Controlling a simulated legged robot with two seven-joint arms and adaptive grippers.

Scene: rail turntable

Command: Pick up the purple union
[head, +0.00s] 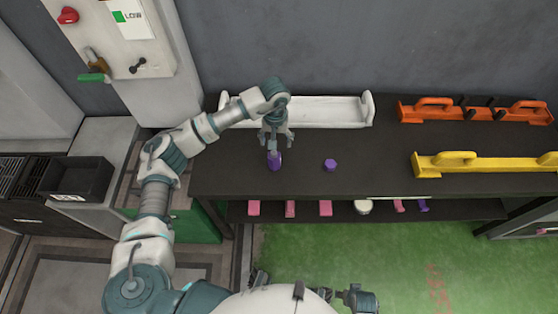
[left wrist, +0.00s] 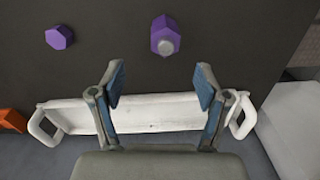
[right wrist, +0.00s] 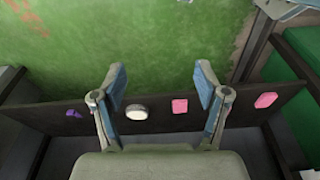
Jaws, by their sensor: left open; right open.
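Two purple pieces stand on the dark table top. One, with a pale round end (left wrist: 165,36), is just beyond my left gripper's fingertips and centred between them; it shows in the head view (head: 274,161) below that gripper. The other is a plain hexagonal purple piece (head: 330,165) to its right, also in the left wrist view (left wrist: 59,37). I cannot tell for certain which is the union. My left gripper (head: 276,146) is open and empty, pointing down. My right gripper (right wrist: 160,84) is open and empty over the lower shelf's front and green floor.
A white tray (head: 325,110) lies behind the purple pieces. Orange (head: 474,113) and yellow (head: 490,166) handled bars lie at the right. A lower shelf (head: 345,210) holds several pink, white and purple pieces. A black bin (head: 78,180) stands at the left.

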